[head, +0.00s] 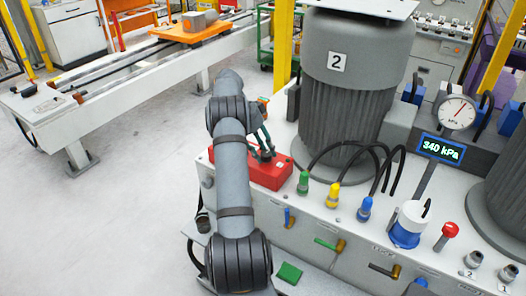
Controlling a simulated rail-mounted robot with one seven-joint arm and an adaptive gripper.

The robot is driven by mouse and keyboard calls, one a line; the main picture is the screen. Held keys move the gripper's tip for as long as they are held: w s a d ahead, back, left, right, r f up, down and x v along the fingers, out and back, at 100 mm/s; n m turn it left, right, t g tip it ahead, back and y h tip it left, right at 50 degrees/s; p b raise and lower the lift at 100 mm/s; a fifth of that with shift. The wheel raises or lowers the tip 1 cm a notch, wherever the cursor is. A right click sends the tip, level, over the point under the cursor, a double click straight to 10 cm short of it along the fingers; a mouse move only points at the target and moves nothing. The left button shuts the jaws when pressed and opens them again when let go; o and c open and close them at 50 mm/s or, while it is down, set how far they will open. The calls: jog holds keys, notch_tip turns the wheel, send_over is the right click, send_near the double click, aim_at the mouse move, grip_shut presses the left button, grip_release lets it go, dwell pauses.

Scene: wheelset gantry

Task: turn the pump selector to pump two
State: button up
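A large grey ribbed pump motor (345,90) carries a white "2" label. No part is clearly marked as the pump selector. Two small grey knobs (472,260) with "2" and "1" labels stand at the lower right. A red-topped knob (449,230) stands behind them. A red box (262,172) sits on the left end of the white bench. My gripper (266,143) is at the red box, pointing down beside motor 2, far to the left of the labelled knobs. My arm hides part of it. Its finger opening and any contact are unclear.
Green, yellow and blue connectors (333,196) with black hoses line the bench top. A blue-and-white socket (407,225), a display reading 340 kPa (441,149) and a round gauge (457,112) stand to the right. Valve levers (330,245) project from the front. The left floor is clear.

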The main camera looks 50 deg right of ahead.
jog(key=o, duration=0.4)
jog(key=shift+s+d+r, duration=0.1)
jog(key=shift+s+d, duration=0.1)
jog(key=shift+d, duration=0.15)
jog(key=shift+w+a, duration=0.1)
jog(key=shift+a, duration=0.05)
jog(key=shift+v, duration=3.65)
